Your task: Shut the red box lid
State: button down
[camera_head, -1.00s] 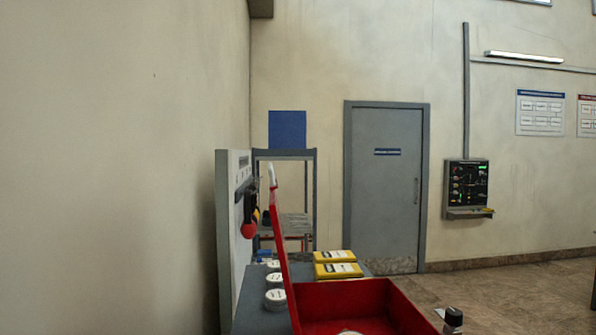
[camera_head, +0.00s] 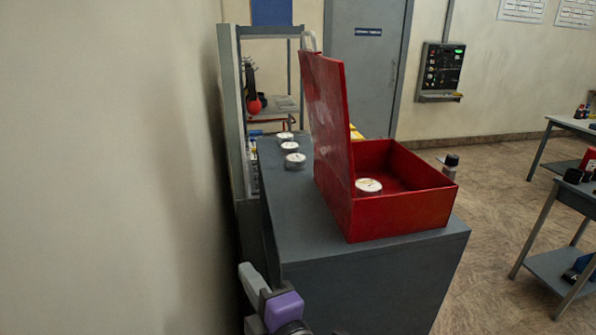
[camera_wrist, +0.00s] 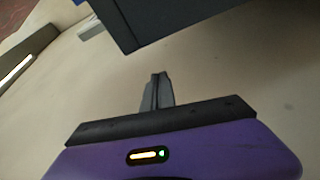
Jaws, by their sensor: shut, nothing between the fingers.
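The red box (camera_head: 400,208) stands on the grey bench in the head view. Its lid (camera_head: 328,110) is open, standing nearly upright along the box's left side. A round white-topped tin (camera_head: 368,187) shows inside the box near the front left. My gripper (camera_head: 252,274) is at the bottom of the head view, in front of the bench and to the left, well apart from the box and lid. In the wrist view, my gripper's fingers (camera_wrist: 157,90) are together with nothing between them. The box and lid are not recognisable in the wrist view.
The grey bench (camera_head: 375,270) has several white-topped tins (camera_head: 295,160) left of the lid. A small dark bottle (camera_head: 450,165) stands just right of the box. A wall is close on the left. Another table (camera_head: 572,195) stands at the right, with open floor between.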

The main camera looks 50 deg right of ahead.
jog(key=w+d+r+n+h, duration=0.1)
jog(key=w+d+r+h, duration=0.2)
jog(key=r, duration=0.6)
jog(key=w+d+r+h, duration=0.2)
jog(key=w+r+h, duration=0.1)
jog(key=r, duration=0.6)
jog(key=s+d+r+m+g+h+p, duration=0.1)
jog(key=s+d+r+g+h, duration=0.1)
jog(key=r, duration=0.6)
jog(key=s+d+r+g+h, duration=0.1)
jog(key=d+r+g+h, duration=0.1)
jog(key=r, duration=0.6)
jog(key=w+d+r+p, duration=0.2)
jog(key=w+d+p, duration=0.2)
jog(key=d, duration=0.6)
jog(key=shift+w+d+r+p, duration=0.2)
jog(key=shift+w+d+p, duration=0.1)
jog(key=shift+p, duration=0.1)
